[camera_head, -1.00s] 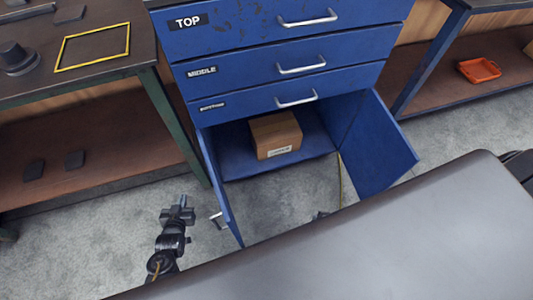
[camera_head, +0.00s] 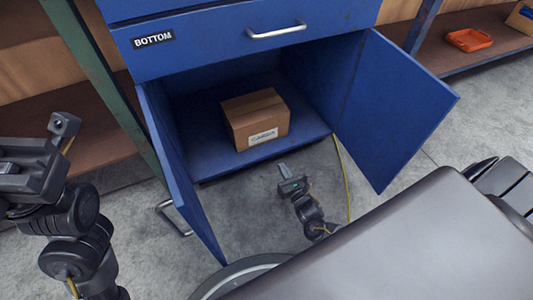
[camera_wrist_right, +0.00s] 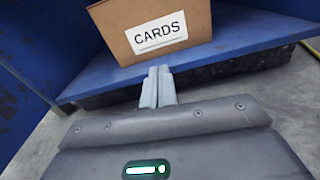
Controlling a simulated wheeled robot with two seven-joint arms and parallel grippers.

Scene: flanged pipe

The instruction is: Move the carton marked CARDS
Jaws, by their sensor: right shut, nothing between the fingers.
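The brown carton (camera_head: 256,112) sits on the floor of the open lower compartment of the blue cabinet (camera_head: 220,40). Its white label faces me and reads CARDS in the right wrist view, where the carton (camera_wrist_right: 185,14) is cut off by the top edge. My right gripper (camera_head: 283,168) is low in front of the compartment. Its fingertips (camera_wrist_right: 157,72) are together, empty, and appear just short of the carton's label side. My left gripper (camera_head: 62,124) is at the left edge, away from the carton; its finger opening is not clear.
The left door (camera_head: 180,180) and right door (camera_head: 395,110) stand open on both sides of the compartment. A yellow cable (camera_head: 344,175) hangs near the right side. An orange tray (camera_head: 469,40) lies on a shelf at right.

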